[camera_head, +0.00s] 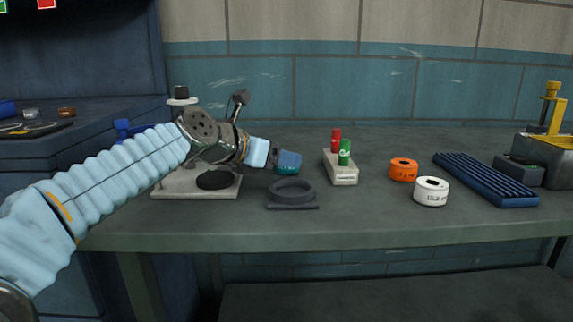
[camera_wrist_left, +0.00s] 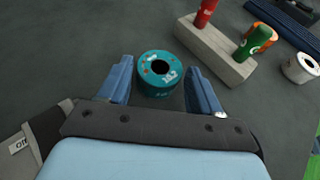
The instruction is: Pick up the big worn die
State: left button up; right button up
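A teal ring-shaped die (camera_wrist_left: 156,82) with a dark centre hole and worn pale and orange markings lies on the bench in the left wrist view. In the head view it shows only as a teal patch (camera_head: 285,171) under my gripper. My left gripper (camera_wrist_left: 158,72) is open, with one blue finger on each side of the teal die and narrow gaps visible. An orange die (camera_head: 403,170) and a white die (camera_head: 431,191) lie farther right. I cannot tell which one is the big worn die. My right gripper is not in view.
A dark round holder (camera_head: 291,194) stands in front of my gripper. A pale block (camera_head: 343,174) with a red and a green plug is just right. A ribbed blue rack (camera_head: 485,178) and yellow-handled machine (camera_head: 552,120) are far right. A pale stand (camera_head: 168,191) is left.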

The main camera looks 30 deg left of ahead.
pick_arm(q)
grip_shut()
jog(key=shift+r, duration=0.1)
